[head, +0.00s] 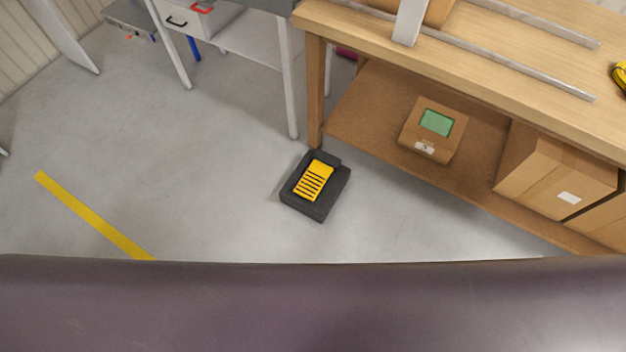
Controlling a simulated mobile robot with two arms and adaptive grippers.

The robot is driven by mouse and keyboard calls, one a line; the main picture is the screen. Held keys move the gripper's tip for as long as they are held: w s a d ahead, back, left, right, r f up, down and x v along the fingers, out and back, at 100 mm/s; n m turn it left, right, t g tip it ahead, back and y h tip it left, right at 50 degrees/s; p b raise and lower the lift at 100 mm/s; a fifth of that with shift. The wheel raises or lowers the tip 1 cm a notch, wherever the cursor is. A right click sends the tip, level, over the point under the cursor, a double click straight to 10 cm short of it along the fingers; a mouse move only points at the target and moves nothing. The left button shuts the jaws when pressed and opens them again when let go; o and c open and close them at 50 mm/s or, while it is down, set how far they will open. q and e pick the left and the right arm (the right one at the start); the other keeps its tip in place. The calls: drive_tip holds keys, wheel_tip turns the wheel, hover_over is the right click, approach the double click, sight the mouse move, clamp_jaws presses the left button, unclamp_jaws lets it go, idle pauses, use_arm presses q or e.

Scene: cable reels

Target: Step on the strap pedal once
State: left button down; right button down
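The strap pedal (314,181) is a dark grey block on the floor with a yellow, black-ribbed tread plate. It sits in the middle of the head view, just in front of the wooden bench's left leg. Nothing rests on it. Neither of my grippers is in view. A broad purple-grey curved surface fills the bottom of the view and hides the floor nearest to me; it looks like part of my own body.
A wooden bench (480,57) with metal rails stands at the right, with cardboard boxes (557,170) on its lower shelf. A grey table with white legs (290,85) stands behind the pedal. Yellow floor tape (92,214) lies at the left. The floor around the pedal's front and left is clear.

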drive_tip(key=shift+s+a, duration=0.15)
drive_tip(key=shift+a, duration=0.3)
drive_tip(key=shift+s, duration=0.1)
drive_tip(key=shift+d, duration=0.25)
